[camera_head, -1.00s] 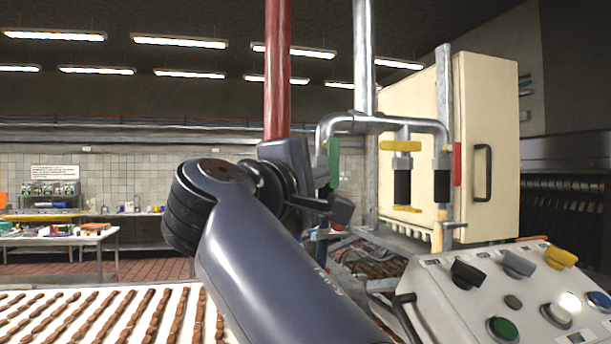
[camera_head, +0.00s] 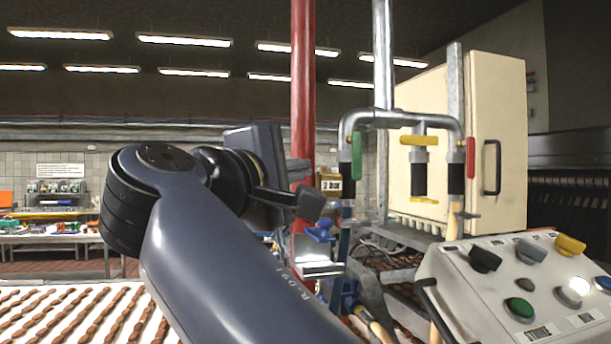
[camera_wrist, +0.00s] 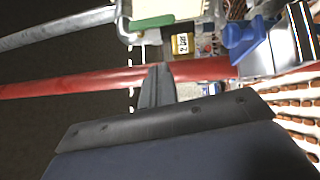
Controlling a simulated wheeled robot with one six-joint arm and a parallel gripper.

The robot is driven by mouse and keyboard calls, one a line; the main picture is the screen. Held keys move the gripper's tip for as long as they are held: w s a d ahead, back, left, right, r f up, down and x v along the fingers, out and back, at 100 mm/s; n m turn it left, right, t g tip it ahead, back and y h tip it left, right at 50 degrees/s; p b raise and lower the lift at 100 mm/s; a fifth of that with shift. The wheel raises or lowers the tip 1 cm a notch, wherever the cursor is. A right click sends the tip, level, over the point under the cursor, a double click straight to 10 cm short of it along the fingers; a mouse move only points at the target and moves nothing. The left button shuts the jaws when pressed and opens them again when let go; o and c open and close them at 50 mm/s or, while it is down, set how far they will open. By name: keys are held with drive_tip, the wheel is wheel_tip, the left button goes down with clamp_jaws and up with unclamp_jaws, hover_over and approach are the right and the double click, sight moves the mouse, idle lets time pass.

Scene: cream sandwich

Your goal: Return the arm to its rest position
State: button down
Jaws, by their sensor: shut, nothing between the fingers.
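My arm reaches up from the bottom of the head view, bent at a dark ribbed joint, with my gripper (camera_head: 299,168) at its end pointing right. The fingers are shut and hold nothing. In the wrist view my gripper (camera_wrist: 158,72) shows as narrow grey fingers pressed together beyond the dark gripper body. They lie across the view of the red pipe (camera_wrist: 80,82); I cannot tell whether they touch it. In the head view the red pipe (camera_head: 303,80) stands upright beside the fingers.
Metal pipework with a green handle (camera_head: 357,156) and a yellow handle (camera_head: 419,141) stands right of the red pipe. A cream cabinet (camera_head: 505,120) and a control panel (camera_head: 470,300) are farther right. Rows of brown bars lie on the white conveyor (camera_head: 60,334) at lower left.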

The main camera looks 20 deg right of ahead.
drive_tip(key=shift+v, duration=1.85)
drive_tip(key=shift+r, duration=0.2)
